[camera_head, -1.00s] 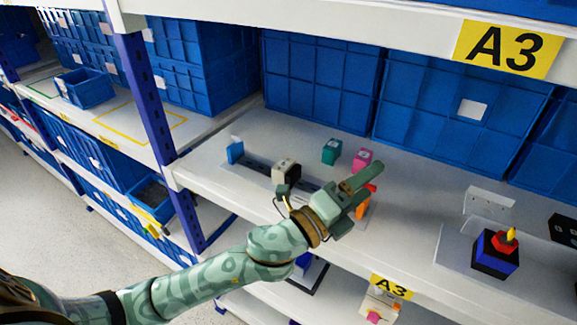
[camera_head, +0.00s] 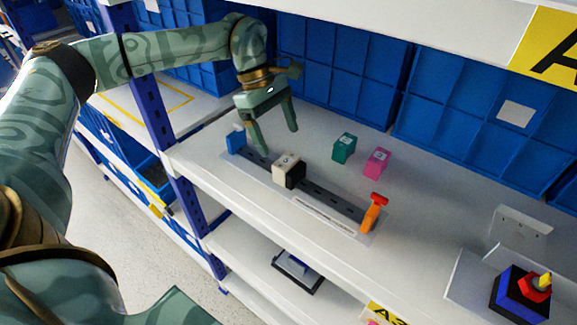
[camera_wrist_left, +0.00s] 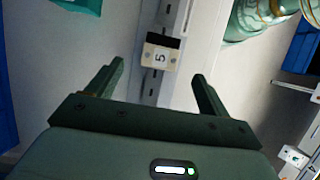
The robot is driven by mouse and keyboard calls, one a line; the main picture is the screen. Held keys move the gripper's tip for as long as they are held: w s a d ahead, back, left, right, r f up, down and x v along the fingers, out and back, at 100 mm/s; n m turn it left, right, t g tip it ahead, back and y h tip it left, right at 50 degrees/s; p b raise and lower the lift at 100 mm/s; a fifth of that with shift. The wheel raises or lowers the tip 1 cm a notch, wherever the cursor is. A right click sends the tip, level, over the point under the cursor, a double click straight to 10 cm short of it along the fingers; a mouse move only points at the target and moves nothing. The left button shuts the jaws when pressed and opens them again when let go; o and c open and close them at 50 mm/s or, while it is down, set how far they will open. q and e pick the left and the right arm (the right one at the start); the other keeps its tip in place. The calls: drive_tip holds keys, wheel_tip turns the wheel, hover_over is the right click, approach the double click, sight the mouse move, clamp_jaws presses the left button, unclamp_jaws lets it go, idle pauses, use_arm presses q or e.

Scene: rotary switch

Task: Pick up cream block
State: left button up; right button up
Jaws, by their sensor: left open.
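The cream block (camera_head: 287,166), cream with a black side, sits on the dark slotted rail on the shelf. In the left wrist view the cream block (camera_wrist_left: 159,56) shows a "5" and lies ahead of the fingertips, between their lines. My left gripper (camera_head: 277,138) is open and empty, its fingers pointing down behind and left of the block, apart from it. Both open fingers of the left gripper (camera_wrist_left: 156,83) show in the wrist view. A patterned limb at the lower left of the head view is mine; no right gripper fingers show.
A blue block (camera_head: 236,141) stands at the rail's left end and an orange piece with a red top (camera_head: 373,212) at its right end. Teal (camera_head: 343,148) and pink (camera_head: 377,162) blocks stand behind the rail. Blue bins (camera_head: 345,75) line the back. A switch box (camera_head: 518,293) is at right.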

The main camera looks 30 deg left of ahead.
sight(284, 159)
use_arm(q)
drive_tip(key=x, duration=0.3)
drive_tip(key=shift+d+f, duration=0.1)
drive_tip(key=shift+f, duration=0.2)
drive_tip(key=x, duration=0.3)
drive_tip(key=b+x, duration=0.1)
drive_tip(key=x, duration=0.1)
drive_tip(key=shift+a+f, duration=0.15)
drive_tip(key=shift+a, duration=0.15)
drive_tip(key=c, duration=1.1)
